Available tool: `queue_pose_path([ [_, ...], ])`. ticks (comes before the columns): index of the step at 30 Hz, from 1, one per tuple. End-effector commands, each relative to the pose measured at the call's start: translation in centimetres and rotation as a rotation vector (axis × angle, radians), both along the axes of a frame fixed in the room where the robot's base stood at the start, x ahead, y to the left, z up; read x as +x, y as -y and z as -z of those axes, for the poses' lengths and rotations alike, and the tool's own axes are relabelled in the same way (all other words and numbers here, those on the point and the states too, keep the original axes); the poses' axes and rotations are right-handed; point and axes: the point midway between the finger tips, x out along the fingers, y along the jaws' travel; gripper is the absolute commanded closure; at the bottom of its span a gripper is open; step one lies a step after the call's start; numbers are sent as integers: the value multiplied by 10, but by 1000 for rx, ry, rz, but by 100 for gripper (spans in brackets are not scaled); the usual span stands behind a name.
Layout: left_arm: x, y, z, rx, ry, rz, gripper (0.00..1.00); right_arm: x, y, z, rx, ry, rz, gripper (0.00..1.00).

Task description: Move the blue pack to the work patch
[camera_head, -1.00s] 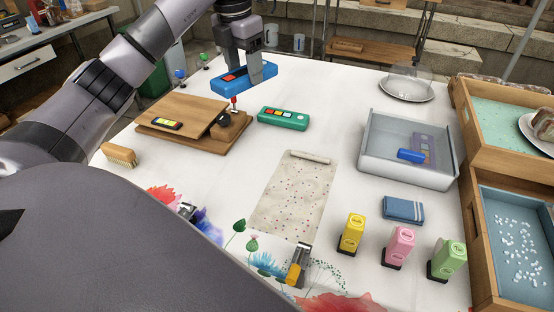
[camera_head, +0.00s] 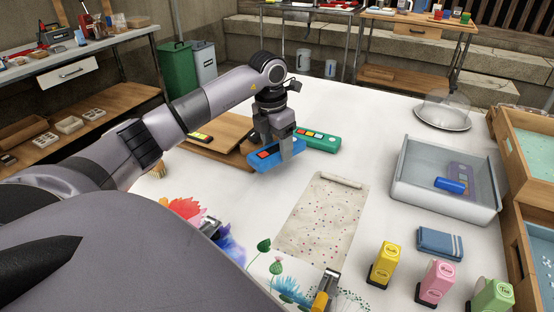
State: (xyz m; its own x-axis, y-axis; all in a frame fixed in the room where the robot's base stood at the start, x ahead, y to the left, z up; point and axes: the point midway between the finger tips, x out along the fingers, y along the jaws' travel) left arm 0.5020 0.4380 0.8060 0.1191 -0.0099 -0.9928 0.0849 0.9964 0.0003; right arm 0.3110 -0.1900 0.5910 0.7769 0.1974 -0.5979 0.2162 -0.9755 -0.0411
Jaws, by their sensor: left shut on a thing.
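The blue pack (camera_head: 263,159), a long blue block with coloured squares on top, is held in my left gripper (camera_head: 276,148). The gripper points down with its fingers shut across the pack, just left of the green pack. Whether the pack touches the table is unclear. A cream speckled mat (camera_head: 318,222), perhaps the work patch, lies flat and bare on the white table, nearer and to the right of the pack.
A green pack (camera_head: 318,141) lies close behind the blue one. A wooden board (camera_head: 222,128) is partly hidden behind my left arm. Yellow (camera_head: 384,262) and pink (camera_head: 436,279) stamps stand at front right.

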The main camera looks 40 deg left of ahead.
Motion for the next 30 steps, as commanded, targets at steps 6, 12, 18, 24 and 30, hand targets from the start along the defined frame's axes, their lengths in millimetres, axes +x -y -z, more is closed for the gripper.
queue_pose_path([
  [6, 0, 0, 23, -1, -2, 0, 77, 0, 0, 4, 0, 0, 0, 57],
  [12, 0, 0, 44, 0, 2, 1, 77, 0, 0, 6, 0, 0, 0, 57],
  [18, 0, 0, 43, 0, 3, 1, 77, 0, 0, 6, 2, 1, 1, 57],
  [24, 0, 0, 47, 0, 0, 0, 28, 0, -1, 7, 3, 0, 2, 57],
  [30, 0, 0, 47, 0, 0, 1, 28, 0, -1, 7, 4, 0, 3, 57],
])
